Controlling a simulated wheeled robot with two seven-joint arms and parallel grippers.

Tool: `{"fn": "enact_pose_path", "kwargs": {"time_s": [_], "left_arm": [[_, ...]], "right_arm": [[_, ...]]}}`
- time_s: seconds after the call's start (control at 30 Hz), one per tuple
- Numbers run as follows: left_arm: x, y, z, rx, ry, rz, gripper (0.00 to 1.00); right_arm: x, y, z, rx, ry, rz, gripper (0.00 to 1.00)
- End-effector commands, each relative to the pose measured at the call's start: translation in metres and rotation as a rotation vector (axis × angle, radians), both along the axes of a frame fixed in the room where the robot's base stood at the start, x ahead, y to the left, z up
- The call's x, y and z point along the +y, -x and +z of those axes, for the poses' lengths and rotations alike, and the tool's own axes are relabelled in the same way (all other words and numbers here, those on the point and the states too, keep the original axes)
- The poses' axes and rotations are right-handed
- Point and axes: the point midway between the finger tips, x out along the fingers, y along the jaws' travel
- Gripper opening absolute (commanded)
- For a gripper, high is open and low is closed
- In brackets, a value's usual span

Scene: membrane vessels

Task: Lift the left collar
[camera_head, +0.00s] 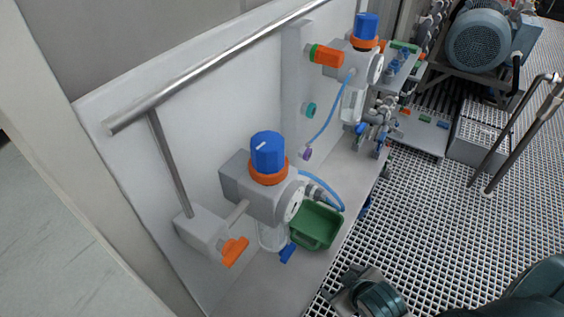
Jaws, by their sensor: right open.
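The left collar (268,176) is an orange ring around the base of a blue knob (267,150), on the nearer grey regulator body (256,200). It sits low on its body, below the knob. A second orange collar (364,43) sits under another blue knob (366,26) on the farther regulator. My right gripper (347,290) is at the bottom edge, over the grating, right of and apart from the near regulator. It is open and partly cut off. Nothing shows between its fingers. My left gripper is out of view.
A blue hose (328,128) hangs by the wall. Open grating (445,225) is at right.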

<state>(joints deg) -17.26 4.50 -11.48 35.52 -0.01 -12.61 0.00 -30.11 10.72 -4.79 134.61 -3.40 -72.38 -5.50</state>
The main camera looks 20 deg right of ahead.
Motion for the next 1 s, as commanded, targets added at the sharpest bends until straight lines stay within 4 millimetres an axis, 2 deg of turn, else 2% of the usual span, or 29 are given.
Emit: {"fn": "enact_pose_path", "kwargs": {"time_s": [0.17,0.27,0.37,0.4,0.5,0.6,0.8,1.0], "left_arm": [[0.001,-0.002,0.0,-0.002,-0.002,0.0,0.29],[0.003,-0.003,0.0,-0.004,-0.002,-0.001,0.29],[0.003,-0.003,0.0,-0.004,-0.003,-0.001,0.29],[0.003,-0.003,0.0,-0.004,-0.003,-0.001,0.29],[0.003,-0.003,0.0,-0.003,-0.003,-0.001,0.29],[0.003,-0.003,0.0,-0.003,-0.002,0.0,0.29],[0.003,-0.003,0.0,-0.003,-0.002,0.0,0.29],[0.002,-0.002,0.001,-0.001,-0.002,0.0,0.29]], "right_arm": [[-0.028,-0.042,0.024,-0.157,0.103,0.067,0.69],[-0.047,-0.072,0.048,-0.277,0.189,0.123,0.69],[-0.067,-0.107,0.085,-0.432,0.31,0.202,0.69],[-0.075,-0.121,0.102,-0.499,0.366,0.238,0.69],[-0.089,-0.151,0.149,-0.666,0.515,0.332,0.69],[-0.096,-0.172,0.198,-0.826,0.672,0.431,0.69],[-0.092,-0.191,0.291,-1.13,1.0,0.637,0.69],[-0.071,-0.182,0.364,-1.414,1.341,0.859,0.69]]}}
